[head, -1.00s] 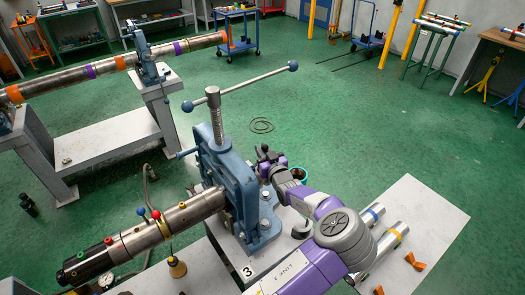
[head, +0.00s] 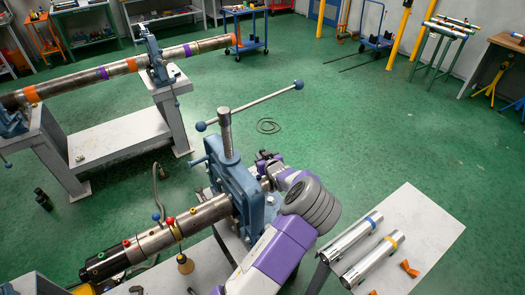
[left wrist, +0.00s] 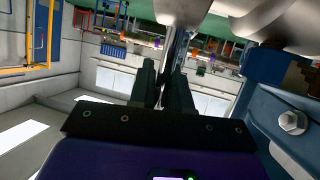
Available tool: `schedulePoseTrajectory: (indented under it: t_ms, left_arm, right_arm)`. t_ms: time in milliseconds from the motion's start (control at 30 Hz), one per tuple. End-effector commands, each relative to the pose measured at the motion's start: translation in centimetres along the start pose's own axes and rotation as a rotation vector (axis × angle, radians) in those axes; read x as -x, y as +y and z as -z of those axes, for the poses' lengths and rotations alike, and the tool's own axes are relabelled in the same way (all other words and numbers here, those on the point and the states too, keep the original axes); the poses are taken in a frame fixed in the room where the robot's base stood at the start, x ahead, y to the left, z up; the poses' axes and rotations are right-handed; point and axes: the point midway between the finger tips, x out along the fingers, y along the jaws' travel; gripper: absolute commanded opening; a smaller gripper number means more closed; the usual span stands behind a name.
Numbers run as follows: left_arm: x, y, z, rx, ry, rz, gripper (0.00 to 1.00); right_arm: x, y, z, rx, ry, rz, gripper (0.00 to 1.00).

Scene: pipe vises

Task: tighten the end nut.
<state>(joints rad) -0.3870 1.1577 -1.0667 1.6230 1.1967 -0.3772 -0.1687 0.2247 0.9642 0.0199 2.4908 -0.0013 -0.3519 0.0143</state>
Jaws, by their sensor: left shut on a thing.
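The blue pipe vise (head: 232,195) clamps a steel pipe (head: 200,216), whose left part carries coloured knobs and a dark end. My left gripper (head: 266,160) is just right of the vise, where my purple arm hides most of the pipe's far end. In the left wrist view its two dark fingers (left wrist: 165,85) are close together on a narrow metal bar (left wrist: 170,62). This bar hangs below a round metal end (left wrist: 182,10). I cannot tell whether the bar belongs to the end nut, which is not clearly visible. My right gripper is not in view.
The vise's T-handle (head: 262,101) sticks out above my left gripper. A grey bench (head: 425,235) at right holds metal cylinders (head: 372,264) and orange pieces. A second vised pipe (head: 90,79) stands at back left.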

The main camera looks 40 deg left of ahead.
Motion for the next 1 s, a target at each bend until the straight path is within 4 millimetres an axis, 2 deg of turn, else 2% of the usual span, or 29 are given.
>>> schedulePoseTrajectory:
  t_ms: [33,100,333,567,967,1000]
  left_arm:
    - [-0.1,-0.1,0.5,0.007,-0.031,0.000,0.00]
    - [-0.5,-0.3,0.4,0.015,-0.068,0.001,0.00]
    - [-1.3,-0.7,-0.2,0.032,-0.157,-0.001,0.00]
    - [-1.8,-0.9,-0.6,0.042,-0.197,-0.001,0.00]
    - [-1.9,-1.0,-0.7,0.044,-0.202,0.001,0.00]
    - [-1.9,-1.1,-0.7,0.044,-0.202,0.001,0.20]
  right_arm:
    - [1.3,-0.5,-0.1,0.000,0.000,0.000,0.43]
    - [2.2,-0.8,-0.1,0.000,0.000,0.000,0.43]
    - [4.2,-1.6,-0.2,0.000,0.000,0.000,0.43]
    - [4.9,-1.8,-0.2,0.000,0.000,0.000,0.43]
    - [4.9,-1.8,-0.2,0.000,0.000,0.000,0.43]
    - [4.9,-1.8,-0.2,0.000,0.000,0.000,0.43]
